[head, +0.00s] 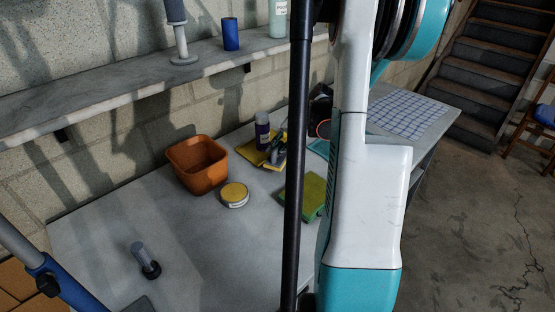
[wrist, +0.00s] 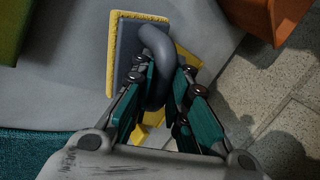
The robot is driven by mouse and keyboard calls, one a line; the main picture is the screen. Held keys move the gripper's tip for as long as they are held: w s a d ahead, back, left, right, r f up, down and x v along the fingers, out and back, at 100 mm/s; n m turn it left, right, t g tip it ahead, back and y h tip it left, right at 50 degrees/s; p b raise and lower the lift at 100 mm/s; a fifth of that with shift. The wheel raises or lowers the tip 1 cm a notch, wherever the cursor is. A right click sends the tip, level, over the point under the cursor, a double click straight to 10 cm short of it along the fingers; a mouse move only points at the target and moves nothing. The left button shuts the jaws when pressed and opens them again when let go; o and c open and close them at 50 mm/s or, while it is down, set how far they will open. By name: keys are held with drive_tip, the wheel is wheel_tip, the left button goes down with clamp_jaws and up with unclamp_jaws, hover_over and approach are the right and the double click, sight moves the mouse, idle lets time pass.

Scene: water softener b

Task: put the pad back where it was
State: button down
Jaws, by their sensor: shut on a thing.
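The pad (wrist: 124,55) is a grey plate with a rough yellow layer along its edges and a curved grey handle (wrist: 156,45). In the wrist view my gripper (wrist: 166,82) is shut on the handle, with the plate beyond the fingers and to the left. The pad also shows in the head view (head: 279,150), small and partly hidden. A flat yellow thing (head: 252,150) lies under or beside it; it also shows below the fingers in the wrist view (wrist: 152,119). I cannot tell whether the pad touches the surface below.
An orange bin (head: 198,163), a yellow-lidded tin (head: 234,194), a purple bottle (head: 262,131) and a green-and-yellow sponge (head: 313,193) stand nearby on the grey table (head: 130,215). A grey upright thing (head: 142,255) stands at the front left. A wall shelf (head: 110,84) runs behind.

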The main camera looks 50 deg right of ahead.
drive_tip(key=shift+f+b, duration=0.65)
drive_tip(key=shift+f, duration=1.35)
drive_tip(key=shift+f, duration=0.15)
drive_tip(key=c, duration=1.6)
unclamp_jaws()
drive_tip(key=shift+o, duration=0.2)
drive_tip(key=shift+r, duration=0.2)
drive_tip(key=p+v, duration=0.4)
drive_tip(key=v, duration=0.8)
